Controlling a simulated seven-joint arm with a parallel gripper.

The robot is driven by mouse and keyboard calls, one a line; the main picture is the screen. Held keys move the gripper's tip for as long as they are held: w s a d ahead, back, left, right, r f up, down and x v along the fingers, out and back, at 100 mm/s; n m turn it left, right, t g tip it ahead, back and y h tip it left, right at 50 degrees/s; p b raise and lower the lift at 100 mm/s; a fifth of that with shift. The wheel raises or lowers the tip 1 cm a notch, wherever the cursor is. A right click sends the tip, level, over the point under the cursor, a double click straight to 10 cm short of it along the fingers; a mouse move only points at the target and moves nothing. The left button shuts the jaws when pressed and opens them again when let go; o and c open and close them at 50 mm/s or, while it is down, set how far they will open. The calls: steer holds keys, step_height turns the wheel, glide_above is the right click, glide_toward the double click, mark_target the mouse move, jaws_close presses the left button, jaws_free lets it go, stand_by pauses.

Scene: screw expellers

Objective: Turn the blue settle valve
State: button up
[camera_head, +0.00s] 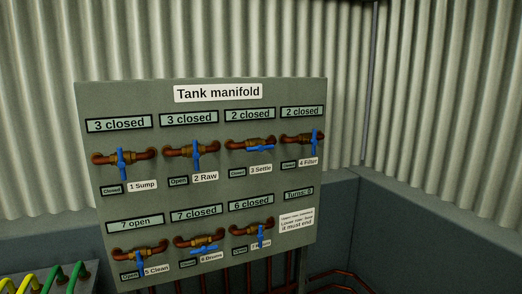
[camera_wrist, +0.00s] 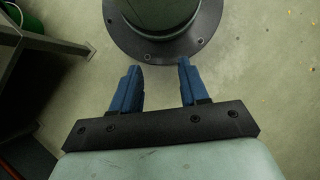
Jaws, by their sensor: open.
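The settle valve (camera_head: 260,148) is in the upper row of the tank manifold board (camera_head: 222,190), third from the left, above the label "3 Settle" (camera_head: 261,170). Its blue handle lies roughly level, along the copper pipe. The sign above it reads "2 closed" (camera_head: 250,114), and a small tag at its lower left appears to read "Closed" (camera_head: 239,171). My gripper (camera_wrist: 160,65) shows only in the wrist view, with its two blue fingers apart and nothing between them. It points down over the floor, away from the board; the valve is not in that view.
Similar blue-handled valves surround it: Raw (camera_head: 196,152) to the left, Filter (camera_head: 314,142) close on the right, and others below. Copper pipes (camera_head: 345,278) run at the lower right. Space before the board looks clear.

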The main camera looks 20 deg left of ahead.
steer(key=w+a+r+n+t, duration=0.25)
steer(key=w+a+r, duration=0.25)
steer(key=w+a, duration=0.5)
steer(key=n+t, duration=1.2)
steer(key=t, duration=1.2)
glide_toward(261, 148)
steer(key=x, duration=1)
steer(key=shift+w+a+f, duration=0.15)
steer(key=shift+w+f, duration=0.05)
steer(key=shift+w, duration=0.2)
